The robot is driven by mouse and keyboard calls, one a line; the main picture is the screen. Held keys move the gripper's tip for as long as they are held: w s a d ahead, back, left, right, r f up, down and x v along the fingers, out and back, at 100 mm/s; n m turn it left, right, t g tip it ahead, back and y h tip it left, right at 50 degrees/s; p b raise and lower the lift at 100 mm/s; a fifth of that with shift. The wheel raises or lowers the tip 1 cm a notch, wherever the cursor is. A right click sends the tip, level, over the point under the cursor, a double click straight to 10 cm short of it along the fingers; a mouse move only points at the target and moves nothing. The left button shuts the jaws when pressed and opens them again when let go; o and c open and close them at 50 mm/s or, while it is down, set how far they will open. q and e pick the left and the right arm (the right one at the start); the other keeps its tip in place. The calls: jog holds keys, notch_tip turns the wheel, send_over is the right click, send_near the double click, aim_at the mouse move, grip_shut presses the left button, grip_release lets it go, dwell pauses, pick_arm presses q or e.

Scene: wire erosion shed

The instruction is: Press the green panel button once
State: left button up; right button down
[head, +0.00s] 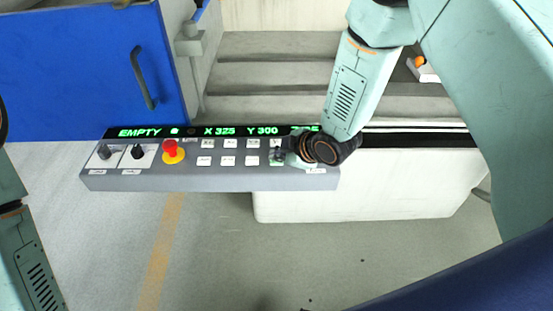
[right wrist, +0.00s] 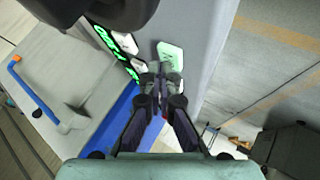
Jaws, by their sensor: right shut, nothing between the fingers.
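The grey control panel (head: 200,180) carries rows of pale buttons and a green-lit display strip. The green button (right wrist: 170,55) is a pale green square marked in green, near the panel edge in the right wrist view. In the head view only a green sliver of it (head: 276,162) shows beside my gripper. My right gripper (head: 282,154) is shut and empty over the right part of the panel. In the right wrist view its fingertips (right wrist: 159,76) overlap the near edge of the green button; I cannot tell whether they touch it. My left gripper is out of view.
A red mushroom button (head: 171,149) on a yellow base and two black knobs (head: 138,152) sit on the panel's left. A blue door (head: 80,70) stands behind at left. Open floor lies in front of the panel.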

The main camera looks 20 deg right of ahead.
dwell(0.4)
jog(key=shift+d+r+p, duration=0.1)
jog(key=shift+r+p, duration=0.65)
jog(key=shift+r, duration=0.05)
notch_tip(320, 180, up, 5)
jog(key=p, duration=0.4)
dwell(0.6)
